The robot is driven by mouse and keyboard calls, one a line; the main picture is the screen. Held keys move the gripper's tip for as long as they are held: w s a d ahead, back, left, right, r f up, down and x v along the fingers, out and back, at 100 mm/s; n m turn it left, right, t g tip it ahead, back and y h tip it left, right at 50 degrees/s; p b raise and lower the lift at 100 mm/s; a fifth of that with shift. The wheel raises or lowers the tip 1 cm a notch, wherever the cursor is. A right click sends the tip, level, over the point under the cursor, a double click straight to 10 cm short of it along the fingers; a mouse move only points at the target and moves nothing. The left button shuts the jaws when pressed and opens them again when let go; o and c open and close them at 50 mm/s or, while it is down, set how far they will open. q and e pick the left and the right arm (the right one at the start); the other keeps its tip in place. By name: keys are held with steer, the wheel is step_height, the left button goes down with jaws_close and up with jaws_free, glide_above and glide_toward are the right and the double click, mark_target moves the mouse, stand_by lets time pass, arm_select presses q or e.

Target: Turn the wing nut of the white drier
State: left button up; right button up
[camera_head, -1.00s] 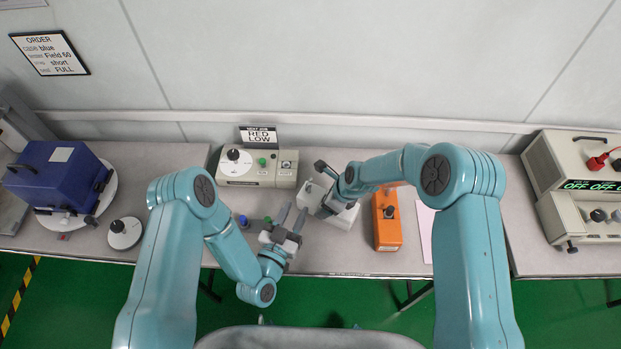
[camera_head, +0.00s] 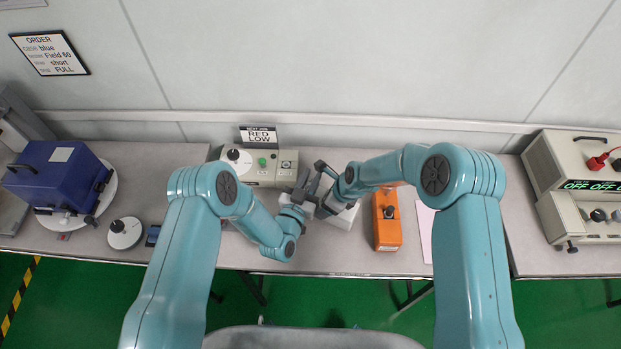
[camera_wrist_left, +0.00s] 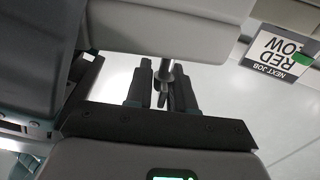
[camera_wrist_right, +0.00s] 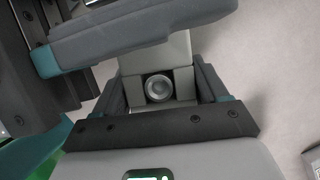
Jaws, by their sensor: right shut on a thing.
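The white drier (camera_head: 343,219) is a small white block at the middle of the bench. My right gripper (camera_head: 338,196) is shut on it; in the right wrist view its fingers flank the white body (camera_wrist_right: 180,52), which has a round silver fitting (camera_wrist_right: 158,87). My left gripper (camera_head: 311,182) is at the drier's left side. In the left wrist view, the grey wing nut (camera_wrist_left: 168,93) on its stem stands between the left fingers (camera_wrist_left: 162,84), which look apart with gaps beside it. In the head view the wing nut is hidden by the grippers.
A beige tester (camera_head: 258,168) with a dial stands just behind my left gripper. An orange tester (camera_head: 387,222) is close on the right. A blue case (camera_head: 58,175) on a round plate and a round dial (camera_head: 125,232) are left. A beige unit (camera_head: 580,165) is far right.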

arm_select(q)
jaws_close()
steer(key=shift+h, duration=0.3)
steer(key=shift+d+m+g+h, duration=0.1)
steer(key=shift+m+g+h, duration=0.3)
steer(key=shift+m+h, duration=0.15)
steer(key=shift+o, duration=2.2)
jaws_free()
steer(key=shift+s, duration=0.1)
